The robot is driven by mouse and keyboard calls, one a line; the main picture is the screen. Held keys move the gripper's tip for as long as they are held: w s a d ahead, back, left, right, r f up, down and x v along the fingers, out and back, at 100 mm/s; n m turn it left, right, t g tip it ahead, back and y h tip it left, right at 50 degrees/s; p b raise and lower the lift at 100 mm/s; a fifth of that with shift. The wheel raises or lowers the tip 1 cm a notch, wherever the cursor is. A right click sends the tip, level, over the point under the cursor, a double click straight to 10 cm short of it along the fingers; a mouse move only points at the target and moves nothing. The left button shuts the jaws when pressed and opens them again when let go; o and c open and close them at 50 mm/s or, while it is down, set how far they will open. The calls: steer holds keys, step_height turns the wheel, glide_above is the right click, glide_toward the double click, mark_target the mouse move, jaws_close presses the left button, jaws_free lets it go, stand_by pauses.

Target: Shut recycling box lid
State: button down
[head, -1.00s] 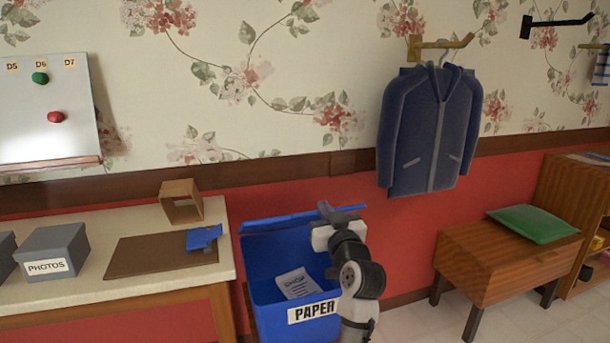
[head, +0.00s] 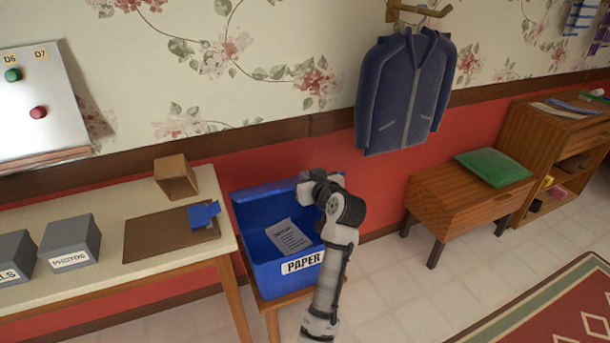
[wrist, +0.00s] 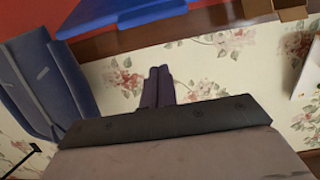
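The blue recycling box (head: 262,274) is labelled PAPER and stands open on a small wooden stand. A sheet of paper (head: 287,236) lies inside. A blue panel, seemingly the raised lid (head: 262,200), stands along the box's back edge; its join to the box is unclear. My gripper (head: 308,186) is at the box's right rear, by the right end of that panel; I cannot tell whether it touches. In the wrist view its dark fingers (wrist: 158,86) are together and empty, pointing at the wallpaper. A blue piece (wrist: 125,14) of the box or lid shows at the top there.
A table (head: 110,268) left of the box holds grey boxes (head: 70,241), a brown board (head: 150,235) and a wooden cube (head: 176,177). A jacket (head: 405,95) hangs on the wall, right of my gripper. A wooden bench (head: 455,205) stands right; the tiled floor between is clear.

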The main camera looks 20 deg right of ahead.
steer(key=p+x, duration=0.2)
steer(key=x, duration=0.6)
steer(key=shift+w+r, duration=0.1)
steer(key=shift+r, duration=0.05)
steer(key=shift+s+f+p, duration=0.8)
steer(key=shift+s+f, duration=0.15)
steer(key=shift+f, duration=0.15)
steer(key=shift+s+f, duration=0.35)
steer(key=shift+f, duration=0.25)
steer(key=s+f+t+b, duration=0.3)
steer(key=f+b, duration=0.6)
steer(key=b, duration=0.6)
steer(key=shift+s+d+f+b, duration=0.2)
steer(key=shift+s+b, duration=0.2)
steer(key=shift+s, duration=0.85)
steer(key=shift+r, duration=0.1)
